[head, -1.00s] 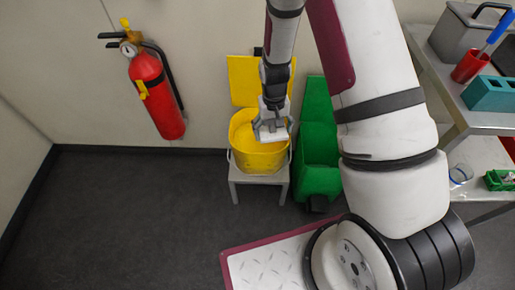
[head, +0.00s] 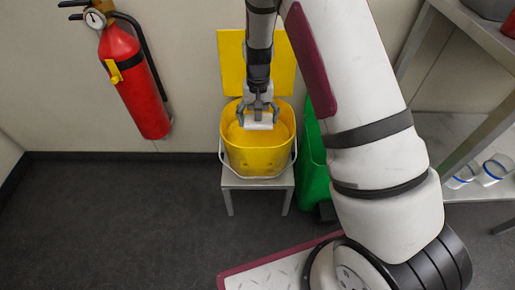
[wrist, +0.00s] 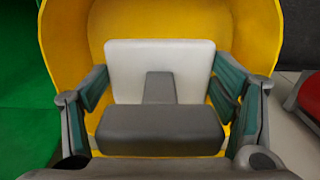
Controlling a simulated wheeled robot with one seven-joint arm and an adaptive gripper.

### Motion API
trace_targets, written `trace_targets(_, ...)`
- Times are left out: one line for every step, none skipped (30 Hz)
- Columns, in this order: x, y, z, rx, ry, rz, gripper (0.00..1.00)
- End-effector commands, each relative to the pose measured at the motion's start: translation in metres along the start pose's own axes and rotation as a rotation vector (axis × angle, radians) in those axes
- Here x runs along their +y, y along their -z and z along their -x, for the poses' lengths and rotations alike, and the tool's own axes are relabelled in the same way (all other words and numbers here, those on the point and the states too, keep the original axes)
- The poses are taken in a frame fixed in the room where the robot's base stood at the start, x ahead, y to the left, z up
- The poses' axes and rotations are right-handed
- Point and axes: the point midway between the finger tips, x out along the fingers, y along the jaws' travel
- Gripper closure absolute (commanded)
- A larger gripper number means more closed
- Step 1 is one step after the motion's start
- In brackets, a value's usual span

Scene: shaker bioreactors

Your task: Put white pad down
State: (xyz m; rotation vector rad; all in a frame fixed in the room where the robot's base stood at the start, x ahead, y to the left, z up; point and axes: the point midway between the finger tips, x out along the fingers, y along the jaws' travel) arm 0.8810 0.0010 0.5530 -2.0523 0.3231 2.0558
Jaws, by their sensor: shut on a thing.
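The white pad (wrist: 158,62) is held between the two fingers of my gripper (wrist: 160,95), with a grey block and stem on its near side in the wrist view. In the head view my gripper (head: 259,113) is shut on the white pad (head: 259,124), at the mouth of a yellow bucket (head: 255,160). The bucket's yellow inner wall (wrist: 75,30) surrounds the pad in the wrist view. I cannot tell whether the pad touches the bucket's bottom or wall.
A green bin (head: 312,165) is close on the right. A red extinguisher (head: 138,85) hangs at left. A metal shelf with glassware (head: 495,168) is at right. Floor at left is clear.

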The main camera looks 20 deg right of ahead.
Motion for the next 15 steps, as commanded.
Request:
trace_targets(-0.001, 0.001, -0.003, 0.001, 0.001, -0.002, 0.47)
trace_targets(-0.001, 0.001, -0.004, 0.001, 0.002, -0.003, 0.47)
trace_targets(-0.001, 0.002, -0.007, 0.000, 0.002, -0.004, 0.47)
trace_targets(-0.001, 0.002, -0.010, 0.000, 0.002, -0.004, 0.47)
trace_targets(-0.001, 0.001, -0.014, -0.001, 0.001, -0.004, 0.47)
trace_targets(-0.001, 0.001, -0.020, -0.001, 0.001, -0.003, 0.47)
trace_targets(-0.001, 0.001, -0.025, -0.001, 0.001, -0.003, 0.47)
trace_targets(-0.001, 0.001, -0.030, -0.001, 0.001, -0.003, 0.47)
trace_targets(-0.001, 0.001, -0.037, -0.001, 0.001, -0.002, 0.47)
trace_targets(-0.001, 0.001, -0.042, -0.001, 0.001, -0.002, 0.47)
trace_targets(-0.001, 0.001, -0.046, -0.001, 0.001, -0.003, 0.47)
trace_targets(-0.001, 0.002, -0.050, 0.000, 0.001, -0.003, 0.47)
trace_targets(-0.001, 0.002, -0.052, 0.001, 0.002, -0.004, 0.47)
trace_targets(-0.001, 0.002, -0.054, 0.001, 0.002, -0.004, 0.47)
trace_targets(-0.001, 0.002, -0.057, 0.001, 0.002, -0.004, 0.47)
